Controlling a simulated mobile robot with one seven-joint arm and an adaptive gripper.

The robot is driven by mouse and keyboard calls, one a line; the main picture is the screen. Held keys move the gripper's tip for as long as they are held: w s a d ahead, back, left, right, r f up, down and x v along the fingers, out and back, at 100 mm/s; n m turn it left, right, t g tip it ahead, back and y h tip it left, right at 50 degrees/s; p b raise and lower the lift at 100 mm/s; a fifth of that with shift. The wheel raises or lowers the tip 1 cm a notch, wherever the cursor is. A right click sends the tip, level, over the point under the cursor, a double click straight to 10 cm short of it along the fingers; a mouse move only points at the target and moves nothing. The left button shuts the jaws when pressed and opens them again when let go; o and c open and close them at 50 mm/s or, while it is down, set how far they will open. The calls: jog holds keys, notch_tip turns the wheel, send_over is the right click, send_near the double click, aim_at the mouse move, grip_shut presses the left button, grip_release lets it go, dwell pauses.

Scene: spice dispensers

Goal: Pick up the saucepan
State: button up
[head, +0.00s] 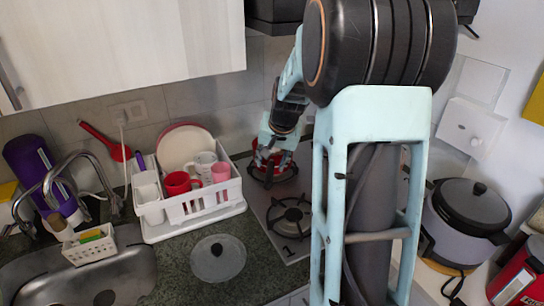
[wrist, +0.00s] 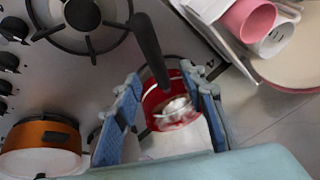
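The saucepan is red with a long dark handle, and it shows in the wrist view (wrist: 154,104) between my gripper's fingers. The handle (wrist: 150,50) points up the picture, past the fingertips. In the head view the red saucepan (head: 268,156) is on the stove's back burner, partly hidden by my gripper (head: 275,150). In the wrist view my gripper (wrist: 170,88) is open, with its two blue fingers apart on either side of the saucepan. I cannot tell whether either finger touches it. Something whitish shows inside the saucepan.
A white dish rack (head: 195,208) with cups and plates stands left of the stove. An orange pot (wrist: 42,150) is at the wrist view's lower left. The front burner (head: 291,216) is empty. A glass lid (head: 218,258) lies on the counter. A cabinet (head: 110,50) hangs above.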

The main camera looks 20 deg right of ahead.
aim_at(270, 169)
jog(key=shift+d+p+x, duration=0.2)
jog(key=shift+p+x, duration=0.25)
jog(key=shift+x, duration=1.5)
jog(key=shift+d+p+x, duration=0.15)
jog(key=shift+p+x, duration=0.25)
jog(key=shift+x, duration=1.55)
jog(key=shift+w+r, duration=0.1)
jog(key=shift+w, duration=0.05)
jog(key=shift+c, duration=0.4)
grip_shut()
jog(key=shift+w+d+r, duration=0.1)
jog(key=shift+r, duration=0.05)
